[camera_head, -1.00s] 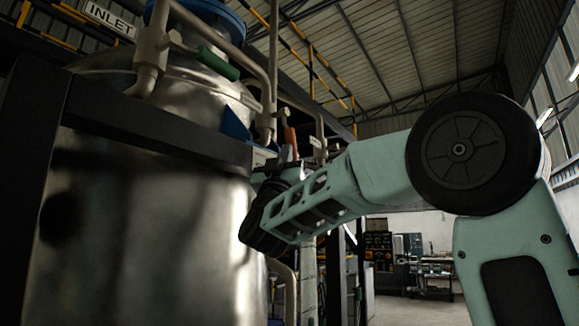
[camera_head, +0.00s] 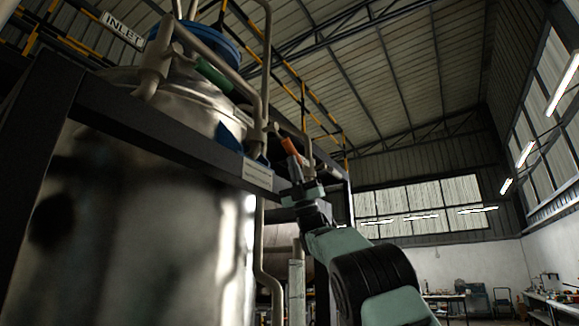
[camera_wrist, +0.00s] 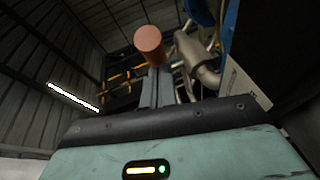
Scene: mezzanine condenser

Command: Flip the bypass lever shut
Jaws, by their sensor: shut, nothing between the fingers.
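A lever with an orange handle (camera_head: 289,146) is on the pipework at the right of the steel tank in the head view. In the wrist view, the round end of its handle (camera_wrist: 149,41) shows just beyond my fingers. My gripper (camera_head: 298,168) is shut and empty, close below the orange handle; I cannot tell whether they touch. My shut fingers also show in the wrist view (camera_wrist: 156,82). A second lever, with a green handle (camera_head: 213,74), is higher on the left near the INLET sign (camera_head: 122,28). The small plate (camera_head: 257,173) beside the orange lever is unreadable.
A dark frame beam (camera_head: 150,128) crosses in front of the steel tank (camera_head: 150,230). A vertical pipe (camera_head: 259,235) runs down beside the tank. Open room and workbenches (camera_head: 452,298) lie far off at the right.

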